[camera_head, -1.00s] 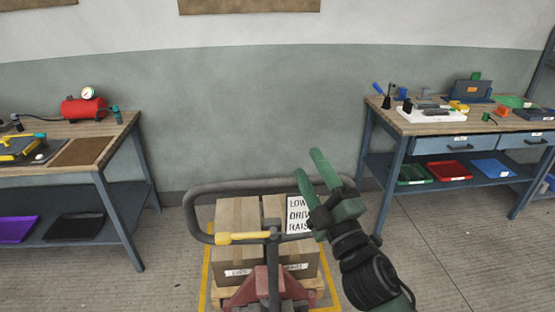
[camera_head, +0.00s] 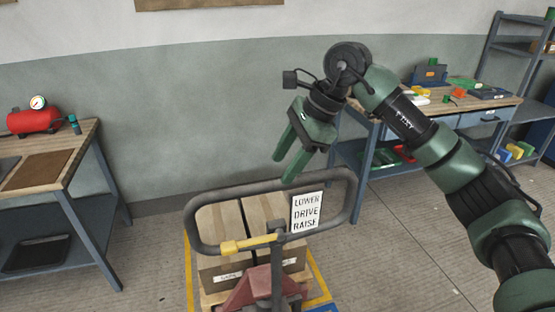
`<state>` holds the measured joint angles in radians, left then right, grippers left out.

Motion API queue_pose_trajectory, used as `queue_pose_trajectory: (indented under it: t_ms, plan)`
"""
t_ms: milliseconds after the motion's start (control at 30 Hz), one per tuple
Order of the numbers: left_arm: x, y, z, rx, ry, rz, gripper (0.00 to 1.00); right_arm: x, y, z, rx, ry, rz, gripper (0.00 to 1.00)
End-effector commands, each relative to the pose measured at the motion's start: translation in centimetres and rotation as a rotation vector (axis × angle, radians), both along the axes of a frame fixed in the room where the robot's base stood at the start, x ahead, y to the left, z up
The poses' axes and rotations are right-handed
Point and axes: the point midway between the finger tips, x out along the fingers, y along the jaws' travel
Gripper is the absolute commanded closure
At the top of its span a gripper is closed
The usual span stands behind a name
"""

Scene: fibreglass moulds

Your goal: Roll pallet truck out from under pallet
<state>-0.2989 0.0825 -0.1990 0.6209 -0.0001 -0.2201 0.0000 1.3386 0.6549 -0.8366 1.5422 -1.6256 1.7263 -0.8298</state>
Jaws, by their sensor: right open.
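The pallet truck's grey loop handle (camera_head: 193,224) stands upright in the lower middle of the head view, with a yellow lever (camera_head: 248,243) and a sign (camera_head: 307,211) reading LOWER, DRIVE, RAISE. Its red body (camera_head: 262,288) is below. Cardboard boxes (camera_head: 222,222) sit on the wooden pallet (camera_head: 210,298) beyond the handle. The forks are hidden. My green right gripper (camera_head: 286,168) is open and empty, pointing down just above the top bar of the handle; I cannot tell whether it touches. My left gripper is not in view.
A workbench with a red compressor (camera_head: 34,121) stands at the left. Another workbench (camera_head: 470,105) with tools and bins stands at the right, beside a shelf rack (camera_head: 500,70). Yellow floor tape (camera_head: 188,270) borders the pallet. Open floor (camera_head: 400,240) lies to the right.

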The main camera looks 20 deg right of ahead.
Motion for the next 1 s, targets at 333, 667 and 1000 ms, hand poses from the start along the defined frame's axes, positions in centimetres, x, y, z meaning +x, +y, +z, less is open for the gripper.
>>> queue_pose_trajectory:
  t_ms: [333,667,1000]
  plan:
    - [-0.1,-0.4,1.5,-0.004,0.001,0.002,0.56,0.6,1.2,-3.5,-0.017,0.006,-0.001,0.50]
    - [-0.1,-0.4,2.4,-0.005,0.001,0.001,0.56,1.2,2.6,-6.7,-0.015,0.003,-0.001,0.50]
    - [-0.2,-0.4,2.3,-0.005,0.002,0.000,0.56,1.3,2.6,-7.0,-0.014,0.002,-0.002,0.62]
